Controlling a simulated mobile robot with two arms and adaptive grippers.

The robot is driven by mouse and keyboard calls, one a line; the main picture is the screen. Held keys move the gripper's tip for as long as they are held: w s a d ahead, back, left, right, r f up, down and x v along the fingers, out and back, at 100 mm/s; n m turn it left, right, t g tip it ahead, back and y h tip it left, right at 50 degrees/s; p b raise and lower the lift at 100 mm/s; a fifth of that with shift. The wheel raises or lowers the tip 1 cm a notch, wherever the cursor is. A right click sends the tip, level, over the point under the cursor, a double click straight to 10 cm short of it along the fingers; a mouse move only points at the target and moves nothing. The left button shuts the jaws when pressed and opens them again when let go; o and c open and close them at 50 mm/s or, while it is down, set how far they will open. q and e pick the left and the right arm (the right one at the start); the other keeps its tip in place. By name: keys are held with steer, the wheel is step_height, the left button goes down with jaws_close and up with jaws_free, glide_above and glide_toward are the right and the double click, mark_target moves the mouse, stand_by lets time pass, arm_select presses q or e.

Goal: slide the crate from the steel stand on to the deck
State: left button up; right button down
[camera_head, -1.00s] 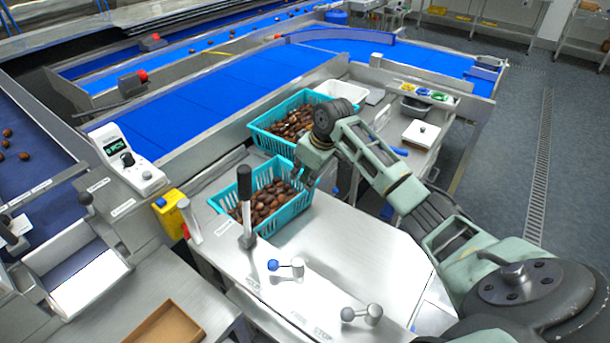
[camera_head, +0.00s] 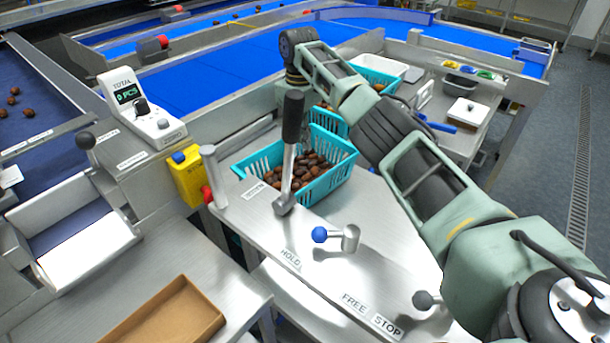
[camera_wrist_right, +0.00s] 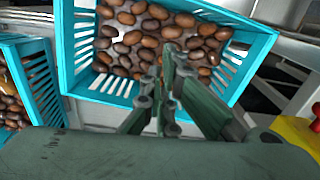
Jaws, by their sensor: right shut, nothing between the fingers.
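A turquoise slatted crate (camera_head: 328,181) full of brown dates sits on the bare steel deck (camera_head: 390,235), behind an upright black-handled lever (camera_head: 291,120). A second turquoise crate (camera_head: 326,118) with dates is farther back, partly hidden by my right arm. In the right wrist view the nearer crate (camera_wrist_right: 262,45) fills the top middle, and the other crate (camera_wrist_right: 38,72) shows at the left. My right gripper (camera_wrist_right: 165,85) is shut and empty, its fingers overlapping the near crate's side and dates in that view. I cannot tell whether they touch it. My left gripper is out of view.
A blue-knobbed lever (camera_head: 320,235) and a grey knob (camera_head: 423,300) stand on the deck in front. A yellow box (camera_head: 188,178) and a steel post (camera_head: 213,175) are left of the near crate. A brown tray (camera_head: 175,315) lies at the front left.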

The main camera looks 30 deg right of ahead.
glide_toward(307, 179)
steer(key=f, duration=0.1)
steer(key=w+f, duration=0.1)
steer(key=f, duration=0.1)
steer(key=a+f, duration=0.1)
steer(key=f, duration=0.1)
steer(key=shift+w+p, duration=0.3)
steer(key=shift+w, duration=0.1)
steer(key=shift+d+f, duration=0.1)
steer(key=shift+f, duration=0.15)
steer(key=shift+s+d+r+p, duration=0.1)
steer(key=shift+s+d+p, duration=0.1)
steer(key=shift+s+p, duration=0.3)
steer(key=shift+s+d+p, duration=0.15)
steer(key=shift+s+p, duration=0.25)
steer(key=shift+p, duration=0.05)
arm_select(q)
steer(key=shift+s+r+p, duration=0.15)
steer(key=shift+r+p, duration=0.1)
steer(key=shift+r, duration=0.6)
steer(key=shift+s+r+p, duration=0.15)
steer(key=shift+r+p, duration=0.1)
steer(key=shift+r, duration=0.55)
arm_select(e)
steer(key=shift+s+d, duration=0.3)
steer(key=shift+s, duration=0.65)
